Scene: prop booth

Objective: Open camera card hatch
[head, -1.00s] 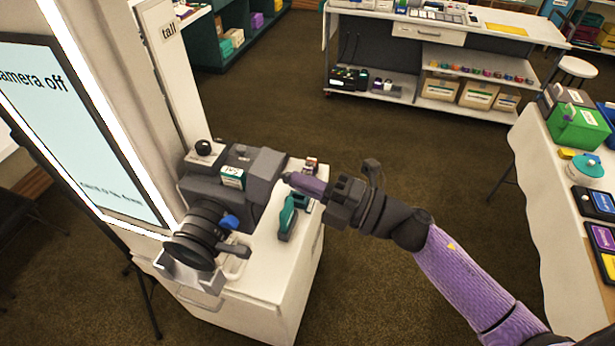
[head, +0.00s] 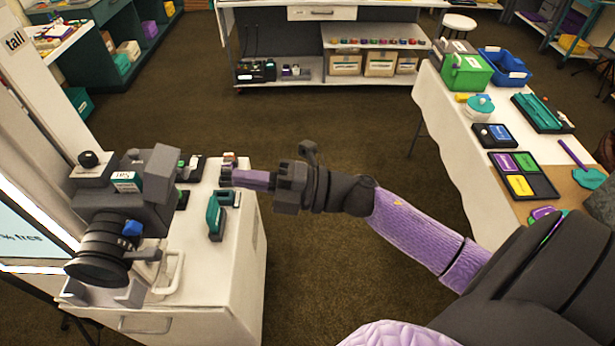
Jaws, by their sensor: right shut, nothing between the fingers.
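The grey camera (head: 150,178) with its black lens (head: 100,248) stands on the white cabinet (head: 222,285) at the left. A teal-and-white label block (head: 127,181) sits on its near side. I cannot make out the card hatch; the camera's right end faces partly away from me. My right gripper (head: 228,178) reaches in from the right, above the cabinet top. Its purple fingers are shut and empty, pointing left, apart from the camera's right end. My left gripper is not in view.
A teal stapler-like tool (head: 215,218) and a small teal item (head: 228,198) lie on the cabinet below my right gripper. Small dark items (head: 190,168) lie behind the camera. A cloth-covered table (head: 445,125) with trays stands at the right. Open carpet lies between.

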